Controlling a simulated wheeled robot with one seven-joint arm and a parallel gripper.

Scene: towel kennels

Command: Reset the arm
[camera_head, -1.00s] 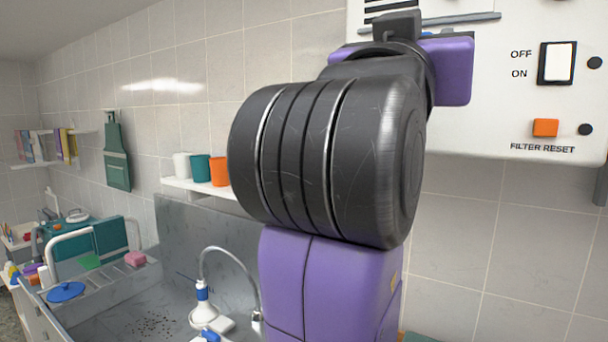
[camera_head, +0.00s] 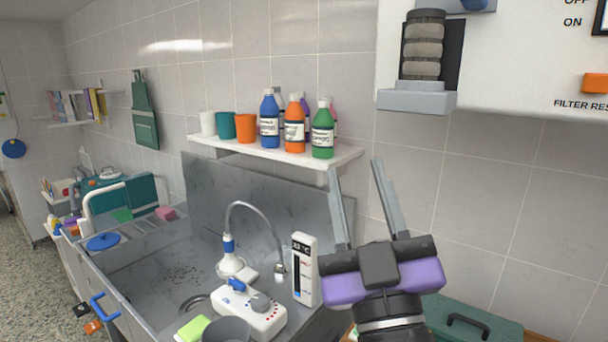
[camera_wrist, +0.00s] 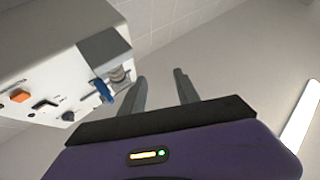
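My gripper (camera_head: 353,168) is in the lower right half of the head view, with its two long grey fingers pointing up and spread apart. Nothing is between the fingers. It is in front of the tiled wall, right of the bottle shelf and below the white wall unit. In the wrist view my gripper (camera_wrist: 160,75) also shows its two fingers apart and empty, aimed toward the upper wall and ceiling. The white wall unit (camera_head: 515,60) with a dark ribbed cylinder is at the upper right of the head view; the unit (camera_wrist: 60,75) is at the left of the wrist view.
Below are a metal sink (camera_head: 150,265), a faucet, a white device (camera_head: 250,310) and an upright display (camera_head: 304,268). A green case (camera_head: 470,325) is at lower right.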

